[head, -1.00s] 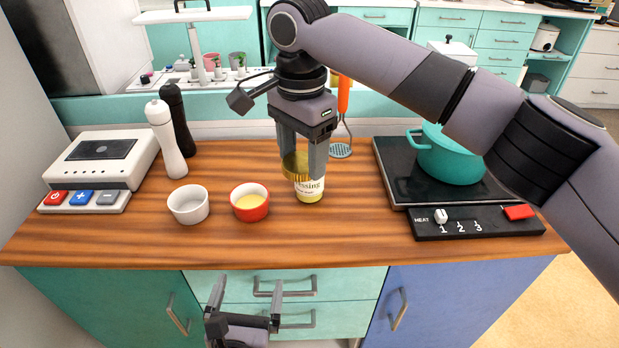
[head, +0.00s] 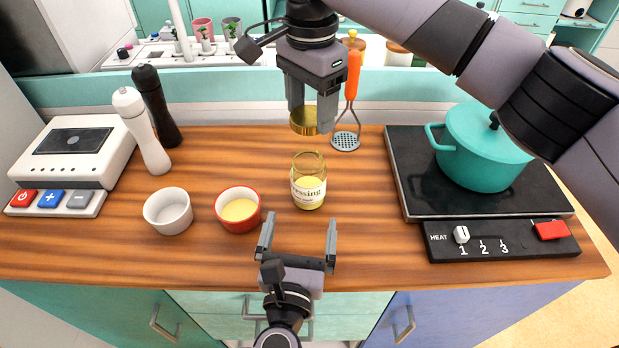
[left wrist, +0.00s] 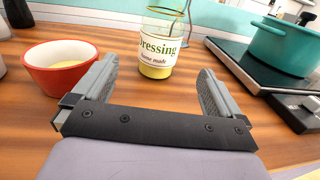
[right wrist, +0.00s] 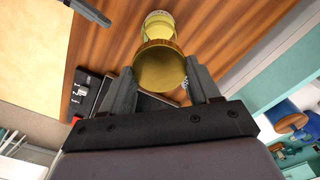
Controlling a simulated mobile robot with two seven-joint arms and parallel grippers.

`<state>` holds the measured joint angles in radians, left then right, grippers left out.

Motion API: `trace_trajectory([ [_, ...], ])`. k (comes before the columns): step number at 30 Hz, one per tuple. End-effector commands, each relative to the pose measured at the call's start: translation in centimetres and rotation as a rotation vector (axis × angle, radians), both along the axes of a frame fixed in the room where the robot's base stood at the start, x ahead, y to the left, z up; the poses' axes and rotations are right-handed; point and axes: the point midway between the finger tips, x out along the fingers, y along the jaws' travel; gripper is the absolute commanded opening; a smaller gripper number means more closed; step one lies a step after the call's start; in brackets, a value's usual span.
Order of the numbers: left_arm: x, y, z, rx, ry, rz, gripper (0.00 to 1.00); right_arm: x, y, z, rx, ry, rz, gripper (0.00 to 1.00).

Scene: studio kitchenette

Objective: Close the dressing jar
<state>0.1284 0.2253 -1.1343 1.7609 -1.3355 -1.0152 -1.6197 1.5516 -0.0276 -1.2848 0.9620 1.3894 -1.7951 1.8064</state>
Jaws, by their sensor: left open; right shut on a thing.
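The dressing jar (head: 308,182) stands upright and uncapped on the wooden counter, with some yellow dressing inside. Its label faces the left wrist view (left wrist: 158,50). My right gripper (head: 313,112) is shut on the gold lid (head: 304,120) and holds it above and behind the jar, clear of its mouth. The lid also shows between the fingers in the right wrist view (right wrist: 159,68), with the jar (right wrist: 158,24) beyond it. My left gripper (head: 299,237) is open and empty, low in front of the jar, its fingers pointing towards it.
A red bowl (head: 257,218) of yellow sauce and a white bowl (head: 168,232) stand left of the jar. A teal pot (head: 480,165) sits on the black hob to the right. An orange-handled masher (head: 353,75) is behind. Counter between jar and hob is clear.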

Motion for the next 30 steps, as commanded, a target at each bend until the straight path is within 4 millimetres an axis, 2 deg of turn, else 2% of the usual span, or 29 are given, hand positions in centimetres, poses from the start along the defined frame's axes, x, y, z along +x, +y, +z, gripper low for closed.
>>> trace_trajectory([
  [7,0.1,0.0,0.0,0.0,0.0,0.0,0.99,0.0,0.0,0.0,0.0,0.0,0.0,0.33],
  [11,0.9,-0.1,0.0,0.001,-0.002,0.001,0.99,0.0,0.0,0.0,0.0,0.0,0.0,0.33],
  [14,2.2,-0.3,0.1,0.001,-0.003,0.0,0.99,0.0,0.0,0.0,0.0,0.0,0.0,0.33],
  [24,8.7,-1.2,0.1,0.001,-0.003,0.0,0.99,0.0,0.0,0.0,0.0,0.0,0.0,0.33],
  [30,11.0,-1.4,0.0,0.0,-0.001,0.001,0.99,0.0,0.0,0.0,0.0,0.0,0.0,0.33],
])
